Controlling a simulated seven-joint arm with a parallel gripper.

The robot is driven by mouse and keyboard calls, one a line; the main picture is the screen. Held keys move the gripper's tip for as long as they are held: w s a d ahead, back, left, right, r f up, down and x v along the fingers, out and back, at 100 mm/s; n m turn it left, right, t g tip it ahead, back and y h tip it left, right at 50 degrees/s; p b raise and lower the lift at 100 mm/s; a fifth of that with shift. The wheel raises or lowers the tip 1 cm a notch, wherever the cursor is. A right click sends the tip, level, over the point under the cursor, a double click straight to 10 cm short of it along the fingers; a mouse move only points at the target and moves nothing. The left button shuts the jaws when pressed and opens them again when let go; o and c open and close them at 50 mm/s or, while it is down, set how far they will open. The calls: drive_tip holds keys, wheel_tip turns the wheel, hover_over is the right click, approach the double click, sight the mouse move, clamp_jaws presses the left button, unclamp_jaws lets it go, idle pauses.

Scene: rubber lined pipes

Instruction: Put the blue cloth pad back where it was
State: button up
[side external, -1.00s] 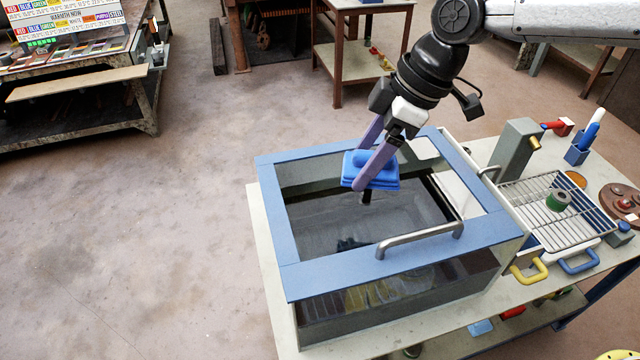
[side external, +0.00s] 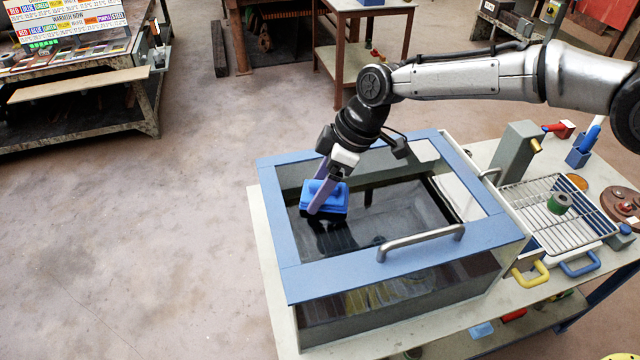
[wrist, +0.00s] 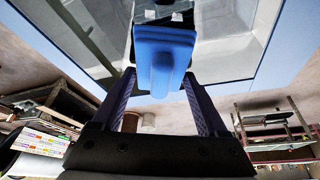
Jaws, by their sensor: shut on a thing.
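The blue cloth pad (side external: 327,199) is a flat blue block with a raised blue grip on top. My gripper (side external: 316,199) is shut on it inside the opening of the blue-rimmed tank (side external: 272,215), over the left part of the tank. In the wrist view the pad (wrist: 163,58) shows between the two purple fingers (wrist: 160,105). A dark shape lies directly under the pad; I cannot tell whether it is a shadow or whether the pad touches the tank floor.
A grey bar handle (side external: 420,241) crosses the tank's front right. The tank's right half is open.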

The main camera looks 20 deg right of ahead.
sight(346, 194)
drive_tip(key=shift+f, duration=0.15)
drive_tip(key=o, duration=1.3)
drive_tip(key=shift+o, duration=0.2)
drive_tip(key=v, duration=1.2)
